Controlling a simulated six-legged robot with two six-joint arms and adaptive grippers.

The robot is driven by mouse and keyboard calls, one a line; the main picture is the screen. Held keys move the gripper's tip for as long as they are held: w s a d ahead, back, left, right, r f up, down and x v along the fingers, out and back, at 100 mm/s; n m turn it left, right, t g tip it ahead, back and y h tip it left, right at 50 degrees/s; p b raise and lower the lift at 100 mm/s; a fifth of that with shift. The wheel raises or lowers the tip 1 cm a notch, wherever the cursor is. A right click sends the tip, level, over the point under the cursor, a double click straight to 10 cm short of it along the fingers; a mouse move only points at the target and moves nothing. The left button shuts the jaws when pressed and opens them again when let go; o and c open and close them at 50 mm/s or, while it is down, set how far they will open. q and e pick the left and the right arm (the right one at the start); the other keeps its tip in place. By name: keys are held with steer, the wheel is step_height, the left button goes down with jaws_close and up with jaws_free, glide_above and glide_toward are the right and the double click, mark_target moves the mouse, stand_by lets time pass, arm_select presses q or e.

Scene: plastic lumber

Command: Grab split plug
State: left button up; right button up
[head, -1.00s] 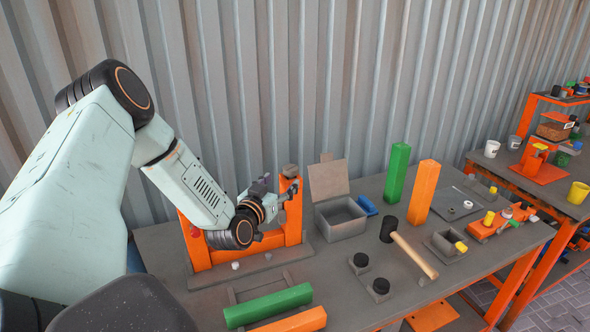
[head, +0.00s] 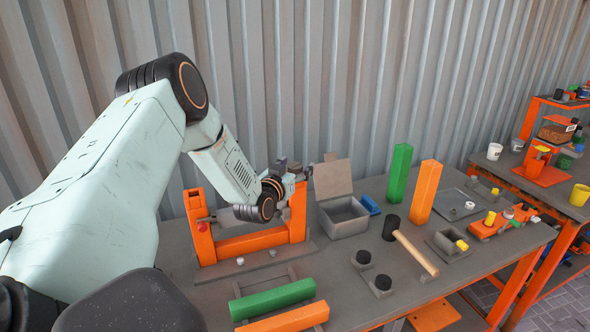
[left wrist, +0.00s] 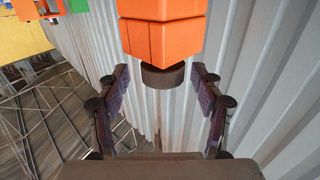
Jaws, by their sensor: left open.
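An orange frame (head: 252,242) with two posts stands on the grey table at the left. In the left wrist view, an orange block (left wrist: 163,38) with seams carries a short dark round piece (left wrist: 162,79) at its end. This round piece may be the split plug; I cannot tell for certain. My left gripper (head: 292,176) is at the top of the frame's right post. In the left wrist view, its open fingers (left wrist: 160,97) are on both sides of the round piece, with gaps on each side. My right gripper does not show.
A grey open box (head: 343,217) stands right of the frame, its lid up. Green (head: 398,172) and orange (head: 424,192) posts stand behind a hammer (head: 415,253). Green (head: 272,300) and orange (head: 288,318) bars lie in front. A corrugated wall (head: 300,80) is close behind.

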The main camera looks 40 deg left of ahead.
mark_target(295, 165)
arm_select(q)
steer(key=shift+w+a+f, duration=0.45)
steer(key=shift+w+f, duration=0.1)
steer(key=shift+w, duration=0.05)
steer(key=c, duration=0.4)
steer(key=shift+s+d+r, duration=0.3)
steer(key=shift+s+r, duration=0.05)
steer(key=c, duration=0.5)
steer(key=shift+a, duration=0.1)
steer(key=shift+c, duration=1.2)
steer(key=shift+w+f, duration=0.15)
steer(key=shift+r, duration=0.6)
step_height(295, 165, up, 9)
steer(key=shift+p, duration=0.65)
